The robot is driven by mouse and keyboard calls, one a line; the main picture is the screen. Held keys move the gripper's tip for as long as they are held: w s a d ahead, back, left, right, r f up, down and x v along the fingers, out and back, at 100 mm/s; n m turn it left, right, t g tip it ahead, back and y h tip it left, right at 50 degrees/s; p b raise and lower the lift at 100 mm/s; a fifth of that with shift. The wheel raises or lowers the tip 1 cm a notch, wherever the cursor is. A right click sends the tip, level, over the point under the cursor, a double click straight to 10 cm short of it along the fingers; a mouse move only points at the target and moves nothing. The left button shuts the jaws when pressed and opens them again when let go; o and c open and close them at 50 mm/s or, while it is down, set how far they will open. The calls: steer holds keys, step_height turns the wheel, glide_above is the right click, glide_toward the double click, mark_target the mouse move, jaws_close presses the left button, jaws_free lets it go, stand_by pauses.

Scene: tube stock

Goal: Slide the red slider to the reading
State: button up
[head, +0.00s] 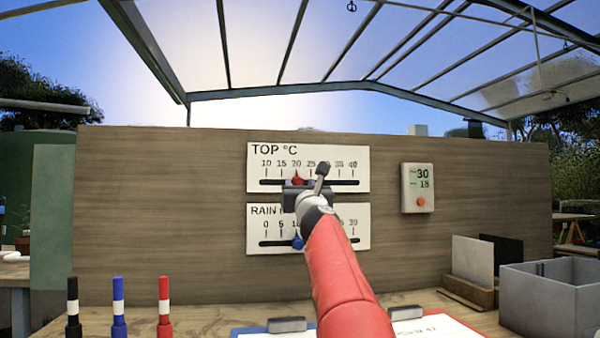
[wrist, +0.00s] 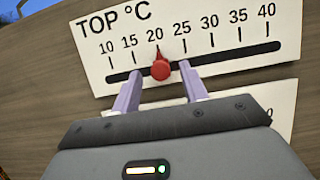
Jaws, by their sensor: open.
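The red slider (head: 297,178) sits in the slot of the upper scale (head: 258,162), marked TOP °C, with its pointer at about 20. In the wrist view the red slider (wrist: 160,70) shows as a round knob with a pointed tip. My gripper (wrist: 161,76) is open, with one finger to the left and one to the right of the knob and a gap on each side. In the head view my gripper (head: 300,184) partly covers the upper scale.
Below is the rain scale (head: 258,222) with a blue slider (head: 298,243), partly hidden by my arm. Black, blue and red markers (head: 118,310) stand at front left. A grey bin (head: 540,305) is at right. The board (head: 160,210) around the scales is clear.

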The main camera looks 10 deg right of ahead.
steer(key=shift+p+x, duration=0.45)
steer(key=shift+x, duration=0.4)
jaws_close()
